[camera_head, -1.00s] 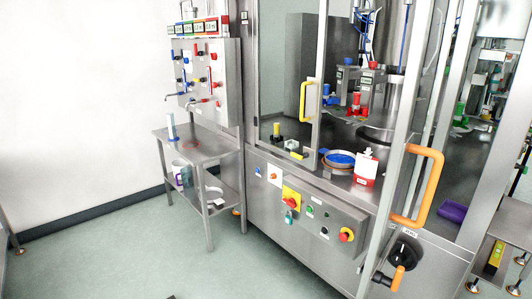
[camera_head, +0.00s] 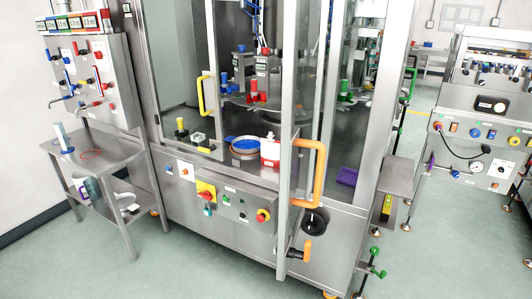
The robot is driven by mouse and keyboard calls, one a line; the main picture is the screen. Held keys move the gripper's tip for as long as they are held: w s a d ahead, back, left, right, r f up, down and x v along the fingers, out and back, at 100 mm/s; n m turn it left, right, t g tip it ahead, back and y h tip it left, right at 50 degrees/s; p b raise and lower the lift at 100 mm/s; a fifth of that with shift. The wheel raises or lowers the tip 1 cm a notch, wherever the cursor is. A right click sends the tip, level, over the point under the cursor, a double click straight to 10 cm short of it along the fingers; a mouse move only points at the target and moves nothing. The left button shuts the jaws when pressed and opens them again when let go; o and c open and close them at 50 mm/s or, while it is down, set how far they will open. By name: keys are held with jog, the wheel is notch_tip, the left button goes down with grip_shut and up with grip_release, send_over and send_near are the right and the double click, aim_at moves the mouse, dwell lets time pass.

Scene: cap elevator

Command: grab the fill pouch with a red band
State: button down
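A white pouch with a red band (camera_head: 270,152) stands upright on the machine's inner ledge, right of a round container with a blue top (camera_head: 243,145). An open door with an orange handle stands just to its right and may cover its right edge. My gripper does not show in the head view, so its state cannot be seen.
The open door's orange handle (camera_head: 319,172) sticks out in front of the machine. A control panel with buttons (camera_head: 233,202) juts out below the ledge. A steel side table (camera_head: 104,152) stands at the left. The green floor (camera_head: 190,262) in front is clear.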

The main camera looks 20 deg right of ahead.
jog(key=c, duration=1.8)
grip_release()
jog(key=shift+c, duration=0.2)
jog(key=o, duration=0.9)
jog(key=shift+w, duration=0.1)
